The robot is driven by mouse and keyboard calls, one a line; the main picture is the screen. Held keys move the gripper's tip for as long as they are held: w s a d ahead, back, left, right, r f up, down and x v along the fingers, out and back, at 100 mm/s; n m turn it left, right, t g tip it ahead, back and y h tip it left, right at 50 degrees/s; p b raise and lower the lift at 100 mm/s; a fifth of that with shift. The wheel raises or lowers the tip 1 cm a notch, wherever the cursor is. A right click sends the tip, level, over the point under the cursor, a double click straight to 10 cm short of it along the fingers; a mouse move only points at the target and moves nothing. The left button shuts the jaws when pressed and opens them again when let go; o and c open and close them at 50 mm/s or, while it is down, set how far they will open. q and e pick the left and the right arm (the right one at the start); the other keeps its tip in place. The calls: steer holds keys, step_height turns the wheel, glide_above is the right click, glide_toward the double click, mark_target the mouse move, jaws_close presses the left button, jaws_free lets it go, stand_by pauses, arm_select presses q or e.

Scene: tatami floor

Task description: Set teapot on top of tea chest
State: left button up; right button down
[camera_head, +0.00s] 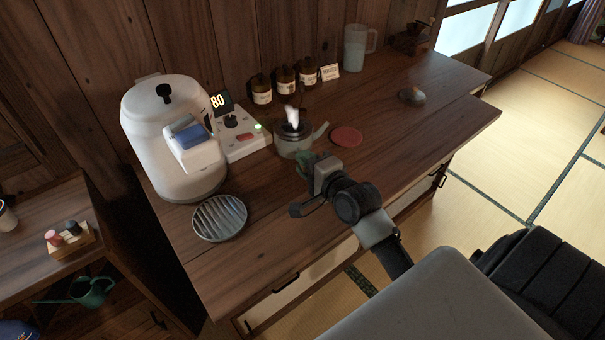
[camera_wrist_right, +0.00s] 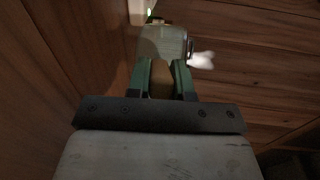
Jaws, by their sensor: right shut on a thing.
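A small grey teapot (camera_head: 292,144) is over the wooden counter beside the control box, its spout pointing right and white steam at its top. I cannot tell whether its base touches the counter. My right gripper (camera_head: 305,166) is at its near side. In the right wrist view the green fingers (camera_wrist_right: 164,65) are shut on a brown handle (camera_wrist_right: 160,82), with the pale pot body (camera_wrist_right: 163,40) beyond. No thing is clearly recognisable as the tea chest; the counter (camera_head: 300,220) has drawers, and a lower wooden cabinet (camera_head: 30,265) stands at left. My left gripper is not in view.
A white kettle machine (camera_head: 165,135) and control box (camera_head: 240,135) stand left of the teapot. A round slatted tray (camera_head: 219,218) is in front. Brown jars (camera_head: 285,80) line the back. A red disc (camera_head: 345,136) lies right; counter beyond it is mostly clear.

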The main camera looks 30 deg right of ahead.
steer(key=shift+w+a+f, duration=0.3)
steer(key=shift+w+a, duration=0.1)
steer(key=shift+w, duration=0.05)
step_height(320, 180, down, 3)
steer(key=shift+f+b, duration=0.15)
steer(key=shift+b, duration=0.15)
steer(key=shift+f, duration=0.3)
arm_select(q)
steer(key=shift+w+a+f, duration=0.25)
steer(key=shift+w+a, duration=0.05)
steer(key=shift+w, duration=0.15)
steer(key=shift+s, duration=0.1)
arm_select(e)
steer(key=shift+f, duration=0.1)
